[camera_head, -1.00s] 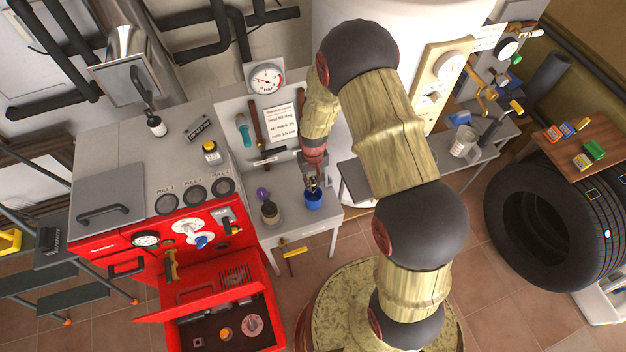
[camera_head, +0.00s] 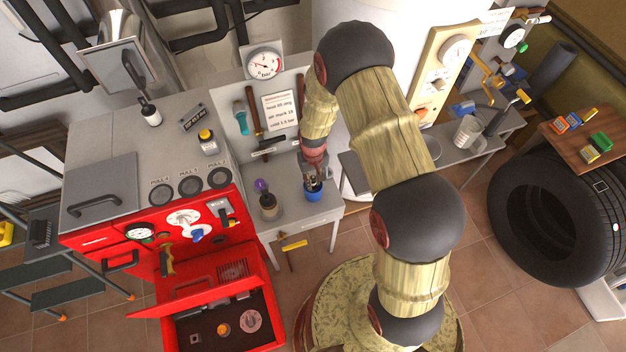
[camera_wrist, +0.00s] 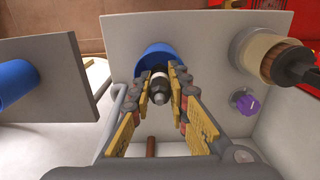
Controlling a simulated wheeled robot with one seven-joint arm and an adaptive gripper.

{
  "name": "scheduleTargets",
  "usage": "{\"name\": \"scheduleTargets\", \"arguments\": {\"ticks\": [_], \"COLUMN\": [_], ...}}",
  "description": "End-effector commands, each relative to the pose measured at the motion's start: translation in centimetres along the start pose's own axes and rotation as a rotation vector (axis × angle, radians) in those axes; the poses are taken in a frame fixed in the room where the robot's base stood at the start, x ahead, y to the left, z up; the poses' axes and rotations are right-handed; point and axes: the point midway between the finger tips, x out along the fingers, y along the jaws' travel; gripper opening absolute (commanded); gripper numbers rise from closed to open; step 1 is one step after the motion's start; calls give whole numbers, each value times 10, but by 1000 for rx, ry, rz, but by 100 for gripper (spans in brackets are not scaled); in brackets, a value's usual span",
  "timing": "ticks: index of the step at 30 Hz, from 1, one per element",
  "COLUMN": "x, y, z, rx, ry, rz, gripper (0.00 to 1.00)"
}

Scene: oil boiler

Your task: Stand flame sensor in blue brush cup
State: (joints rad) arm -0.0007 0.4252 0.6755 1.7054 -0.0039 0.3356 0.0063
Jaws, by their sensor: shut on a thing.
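The flame sensor (camera_wrist: 160,82), a small black and silver cylinder with a pale band, is between my gripper's fingers in the wrist view. My gripper (camera_wrist: 161,92) is shut on it. The blue brush cup (camera_wrist: 146,62) is just beyond the sensor, and the sensor's far end overlaps the cup in the picture. I cannot tell how far inside the cup that end is. In the head view my gripper (camera_head: 312,180) is right over the blue brush cup (camera_head: 313,195), at the front of the grey bench; the sensor is too small to make out there.
A jar with a dark brush (camera_head: 268,203) and a purple knob (camera_head: 261,185) are left of the cup. A sign (camera_head: 281,108) and hanging tools are behind. The red boiler (camera_head: 150,232) is at left; a second grey bench (camera_head: 370,172) is at right.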

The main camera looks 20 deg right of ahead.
Motion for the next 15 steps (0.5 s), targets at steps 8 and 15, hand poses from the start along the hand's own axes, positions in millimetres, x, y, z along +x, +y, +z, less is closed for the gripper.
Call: {"name": "scheduleTargets", "arguments": {"ticks": [8,15], "x": [0,0], "y": [0,0], "z": [0,0], "rx": [0,0], "ry": [0,0], "rz": [0,0], "gripper": [20,33]}}
